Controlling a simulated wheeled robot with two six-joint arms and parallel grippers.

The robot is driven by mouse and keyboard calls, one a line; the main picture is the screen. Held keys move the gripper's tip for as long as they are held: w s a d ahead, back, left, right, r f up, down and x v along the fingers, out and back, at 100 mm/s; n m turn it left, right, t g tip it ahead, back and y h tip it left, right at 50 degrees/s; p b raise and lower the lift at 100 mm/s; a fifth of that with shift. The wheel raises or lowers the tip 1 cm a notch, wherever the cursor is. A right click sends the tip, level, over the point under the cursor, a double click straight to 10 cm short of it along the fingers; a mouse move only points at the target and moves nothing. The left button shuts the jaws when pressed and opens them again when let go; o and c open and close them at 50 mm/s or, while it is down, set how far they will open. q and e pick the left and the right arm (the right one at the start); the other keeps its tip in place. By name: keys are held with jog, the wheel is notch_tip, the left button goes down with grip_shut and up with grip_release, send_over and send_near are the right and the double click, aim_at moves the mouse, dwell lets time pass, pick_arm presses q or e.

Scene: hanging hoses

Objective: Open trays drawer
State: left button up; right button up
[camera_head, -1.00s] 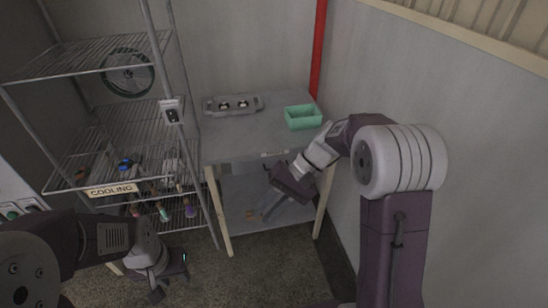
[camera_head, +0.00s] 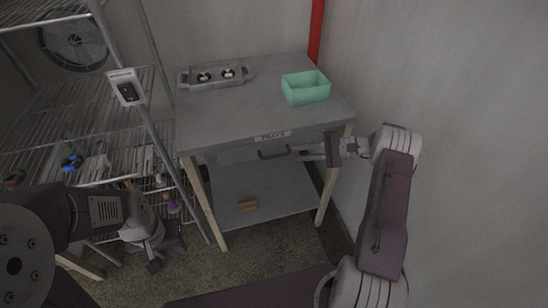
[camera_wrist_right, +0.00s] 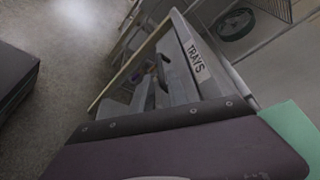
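The grey table (camera_head: 225,115) has a "TRAYS" label (camera_head: 272,136) on its front edge. Below the label is the drawer front (camera_head: 236,156) with a dark bar handle (camera_head: 273,153). The drawer looks shut. In the right wrist view the label (camera_wrist_right: 196,60) and handle (camera_wrist_right: 162,74) show beyond my gripper body. My right gripper (camera_head: 299,152) is just right of the handle, pointing left toward it; no grip on it shows. Its finger opening is unclear. My left gripper (camera_head: 167,258) hangs low by the shelf rack, with its fingers apart and empty.
A green bin (camera_head: 306,88) and a grey tray with two round pieces (camera_head: 216,76) stand on the table. A wire rack (camera_head: 115,140) stands at left. A wall is close at right.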

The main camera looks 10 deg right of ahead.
aim_at(280, 155)
jog(key=x, duration=0.8)
jog(key=shift+w+a+f, duration=0.1)
jog(key=shift+w+a, duration=0.05)
jog(key=shift+a, duration=0.25)
grip_shut()
dwell(0.8)
